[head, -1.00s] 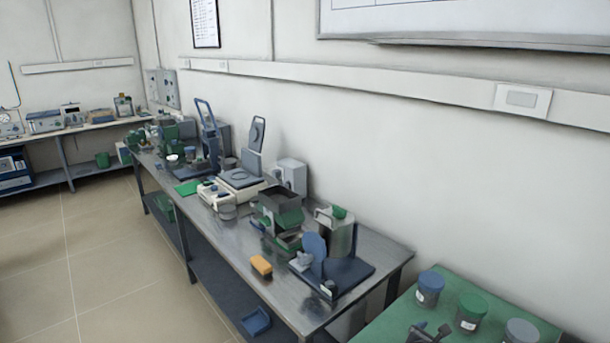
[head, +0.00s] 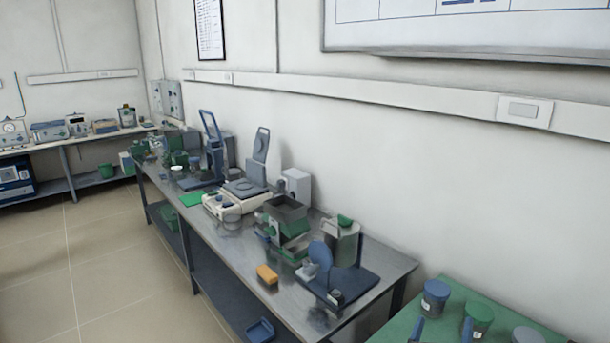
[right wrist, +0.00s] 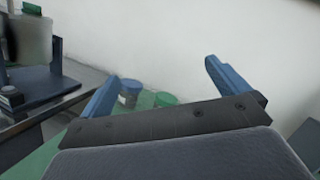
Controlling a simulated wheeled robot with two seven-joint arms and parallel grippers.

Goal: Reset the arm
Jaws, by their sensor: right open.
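My right gripper (head: 442,329) shows at the bottom edge of the head view, in front of the green-topped table. Its two blue fingers stand apart with nothing between them. In the right wrist view the gripper (right wrist: 163,72) is open, with the white wall and green table beyond it. My left gripper is in neither view.
The green-topped table (head: 455,295) holds a blue-lidded jar (head: 434,298), a green-lidded jar (head: 478,319) and a grey-lidded jar (head: 527,336). Open floor lies further left.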

